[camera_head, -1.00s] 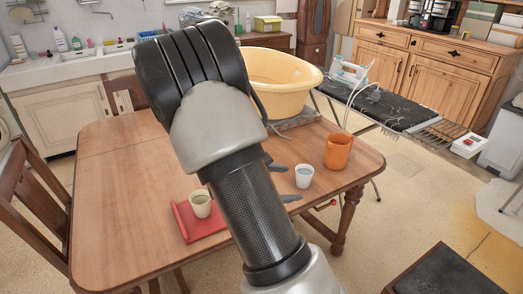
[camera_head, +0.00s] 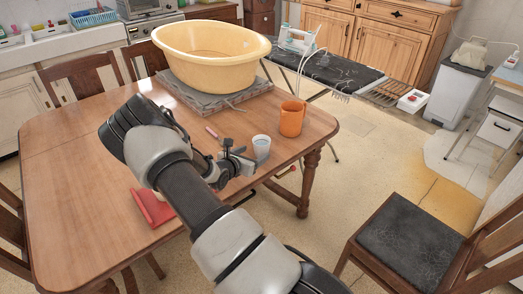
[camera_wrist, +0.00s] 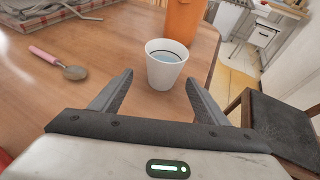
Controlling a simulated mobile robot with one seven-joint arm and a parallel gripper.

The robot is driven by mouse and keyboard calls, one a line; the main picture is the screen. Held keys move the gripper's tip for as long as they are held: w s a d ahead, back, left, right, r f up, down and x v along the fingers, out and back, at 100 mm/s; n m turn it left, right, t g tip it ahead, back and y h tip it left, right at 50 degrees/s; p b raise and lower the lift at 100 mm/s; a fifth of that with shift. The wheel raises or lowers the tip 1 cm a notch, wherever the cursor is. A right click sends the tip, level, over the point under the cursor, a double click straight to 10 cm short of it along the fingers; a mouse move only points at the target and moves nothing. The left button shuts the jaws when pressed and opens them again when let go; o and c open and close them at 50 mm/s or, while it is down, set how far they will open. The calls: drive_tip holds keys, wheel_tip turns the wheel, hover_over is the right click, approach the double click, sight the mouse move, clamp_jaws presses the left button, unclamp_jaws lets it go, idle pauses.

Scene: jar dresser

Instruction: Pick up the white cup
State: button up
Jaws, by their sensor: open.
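The white cup (camera_head: 261,145) stands upright on the wooden table near its right edge. In the wrist view it (camera_wrist: 165,70) shows its open rim and a bluish inside. My gripper (camera_head: 246,160) is low over the table, just to the left of the cup. In the wrist view its two fingers (camera_wrist: 160,82) are open and apart, with the cup ahead, between and slightly beyond the tips. No contact with the cup is visible.
An orange mug (camera_head: 292,118) stands close behind the cup. A spoon with a pink handle (camera_wrist: 44,55) lies to the left. A red item (camera_head: 152,207) lies near the front edge. A yellow basin (camera_head: 205,68) sits at the back. A chair (camera_head: 410,235) stands at right.

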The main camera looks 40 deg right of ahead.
sight(258, 150)
drive_tip(key=x, duration=0.6)
drive_tip(key=shift+d+r+b, duration=0.25)
drive_tip(key=shift+d+b, duration=0.05)
drive_tip(key=shift+d, duration=0.1)
drive_tip(key=shift+s, duration=0.1)
drive_tip(key=c, duration=1.2)
drive_tip(key=shift+o, duration=0.2)
drive_tip(key=shift+r, duration=0.1)
wheel_tip(258, 150, up, 10)
drive_tip(key=p, duration=0.1)
